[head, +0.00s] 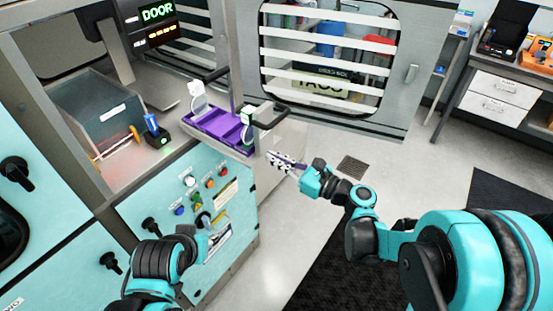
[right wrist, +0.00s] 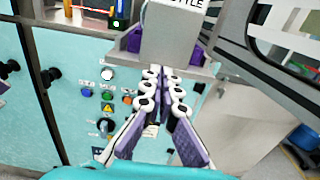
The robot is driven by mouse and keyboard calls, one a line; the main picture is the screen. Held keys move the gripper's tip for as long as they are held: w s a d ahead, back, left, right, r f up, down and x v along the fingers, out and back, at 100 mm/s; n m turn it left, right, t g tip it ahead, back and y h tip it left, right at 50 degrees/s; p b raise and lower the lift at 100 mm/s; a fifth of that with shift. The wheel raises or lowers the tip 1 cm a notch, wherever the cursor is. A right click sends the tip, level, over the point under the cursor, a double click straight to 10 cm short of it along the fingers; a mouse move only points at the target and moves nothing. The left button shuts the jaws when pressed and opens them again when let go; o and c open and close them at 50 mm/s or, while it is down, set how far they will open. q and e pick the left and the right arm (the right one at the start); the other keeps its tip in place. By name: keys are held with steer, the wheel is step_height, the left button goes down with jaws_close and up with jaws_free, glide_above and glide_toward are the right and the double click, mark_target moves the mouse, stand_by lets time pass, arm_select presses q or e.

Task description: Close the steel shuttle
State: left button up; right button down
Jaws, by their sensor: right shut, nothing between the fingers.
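The steel shuttle (head: 284,137) sticks out from the machine front, with a purple insert (head: 222,131) and black handles. White and green items stand in the insert. In the right wrist view, the shuttle's grey front plate (right wrist: 175,40) shows part of a label ending in "TTLE". My right gripper (head: 272,158) is shut and empty, just in front of and below the shuttle's front end. In the right wrist view its fingertips (right wrist: 160,72) meet below the plate; I cannot tell whether they touch it.
A button panel (head: 200,190) is below the shuttle. A grey bin (head: 100,110) and a small device with a blue item (head: 154,133) sit inside the machine at left. An open barred door (head: 330,65) stands behind. The floor at right is clear, with a black mat.

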mark_target(197, 118)
steer(key=x, duration=3.1)
steer(key=shift+b, duration=0.35)
steer(key=shift+f, duration=0.1)
